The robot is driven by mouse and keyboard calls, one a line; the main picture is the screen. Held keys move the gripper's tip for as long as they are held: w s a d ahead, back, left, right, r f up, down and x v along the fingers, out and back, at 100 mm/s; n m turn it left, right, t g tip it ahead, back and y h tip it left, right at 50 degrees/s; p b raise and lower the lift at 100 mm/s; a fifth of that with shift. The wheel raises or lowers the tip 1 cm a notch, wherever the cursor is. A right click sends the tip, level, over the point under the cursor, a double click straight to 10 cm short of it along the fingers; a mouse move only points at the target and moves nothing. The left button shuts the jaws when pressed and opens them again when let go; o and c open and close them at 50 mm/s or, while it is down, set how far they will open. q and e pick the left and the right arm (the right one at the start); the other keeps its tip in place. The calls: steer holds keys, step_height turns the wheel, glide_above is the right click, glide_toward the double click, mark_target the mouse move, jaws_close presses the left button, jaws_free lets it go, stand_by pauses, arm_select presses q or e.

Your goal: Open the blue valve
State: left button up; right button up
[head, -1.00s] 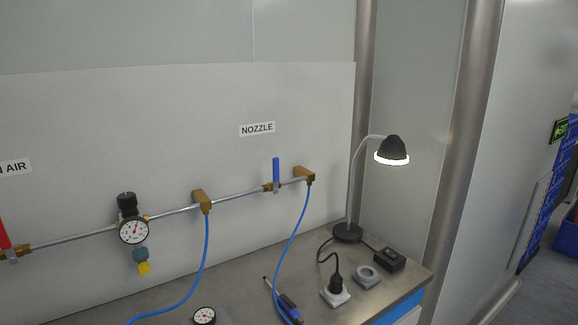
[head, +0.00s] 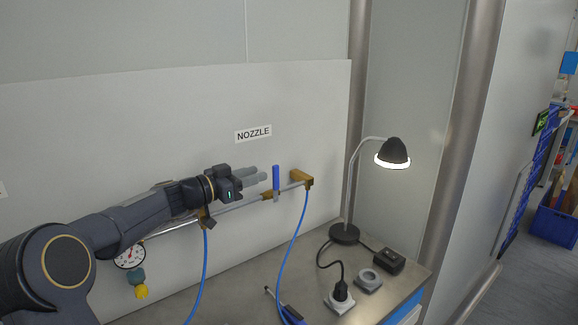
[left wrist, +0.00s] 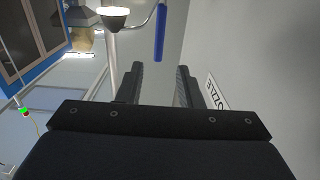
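The blue valve handle (head: 276,180) stands upright on the pipe below the NOZZLE label in the head view. It also shows in the left wrist view (left wrist: 160,33), ahead of the fingers and above the gap between them. My left gripper (head: 262,177) comes in from the left, its fingertips just left of the handle and apparently apart from it. In the left wrist view its two fingers (left wrist: 160,68) are spread with nothing between them. My right gripper is in neither view.
A lit desk lamp (head: 393,151) stands right of the valve on the bench (head: 240,275). A brass fitting (head: 301,179) with a blue hose (head: 291,240) is just right of the handle. The pressure gauge (head: 130,256) is partly behind my arm. The wall panel (head: 150,110) is close behind.

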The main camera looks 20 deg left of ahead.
mark_target(273, 169)
arm_select(q)
steer(key=p+x, duration=0.3)
steer(key=x, duration=0.3)
steer(key=shift+d+r, duration=0.1)
steer(key=shift+d, duration=0.1)
steer(key=shift+w+d, duration=0.25)
steer(key=shift+w, duration=0.2)
steer(key=shift+c, duration=0.2)
jaws_close()
